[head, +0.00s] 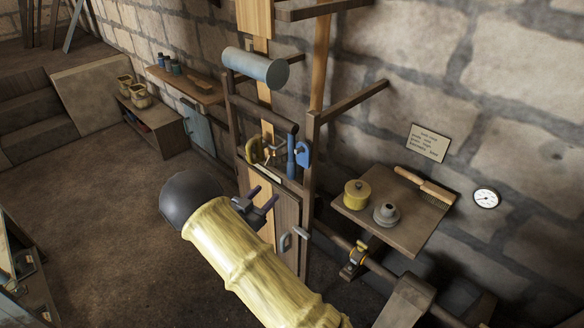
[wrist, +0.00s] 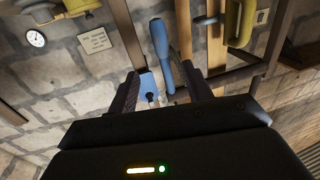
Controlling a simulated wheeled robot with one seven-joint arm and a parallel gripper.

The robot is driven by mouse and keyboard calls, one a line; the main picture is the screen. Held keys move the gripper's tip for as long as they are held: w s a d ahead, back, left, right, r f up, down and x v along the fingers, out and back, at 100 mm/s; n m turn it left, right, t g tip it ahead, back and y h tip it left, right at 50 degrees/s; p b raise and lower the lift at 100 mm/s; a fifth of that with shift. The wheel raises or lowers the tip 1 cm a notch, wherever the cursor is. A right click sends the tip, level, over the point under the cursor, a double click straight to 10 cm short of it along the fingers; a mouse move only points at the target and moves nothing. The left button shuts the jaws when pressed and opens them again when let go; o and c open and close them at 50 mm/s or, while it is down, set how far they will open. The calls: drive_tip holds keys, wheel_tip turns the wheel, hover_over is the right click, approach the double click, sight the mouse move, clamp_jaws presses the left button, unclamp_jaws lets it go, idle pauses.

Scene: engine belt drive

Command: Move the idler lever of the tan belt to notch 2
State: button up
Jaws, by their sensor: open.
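Two tan belt runs rise by the wooden frame in the head view: a wide one (head: 254,18) and a narrow one (head: 317,62). A lever with a blue handle (head: 291,157) stands by a blue plate (head: 303,152); the wrist view shows the handle (wrist: 160,42) and plate (wrist: 149,84) too. A yellow part (head: 253,151) sits left of it; a yellow part also shows in the wrist view (wrist: 239,22). I cannot tell which lever serves the tan belt. My gripper (head: 262,197) is open and empty, below the levers. In the wrist view its fingers (wrist: 165,88) flank the blue lever's line. Notch marks are unreadable.
A grey roller (head: 256,68) hangs above the levers. Frame posts and bars stand close around them. A shelf (head: 410,226) with a yellow pot (head: 356,193), a grey part (head: 386,213) and a brush (head: 424,184) juts out at right. The floor at left is clear.

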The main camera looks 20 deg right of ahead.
sight(289, 171)
drive_tip(key=p+x, duration=0.5)
drive_tip(key=x, duration=0.9)
drive_tip(key=shift+w+d+r, duration=0.15)
drive_tip(key=shift+w+d+p, duration=0.4)
drive_tip(key=shift+w+d, duration=0.05)
drive_tip(key=shift+d, duration=0.05)
clamp_jaws()
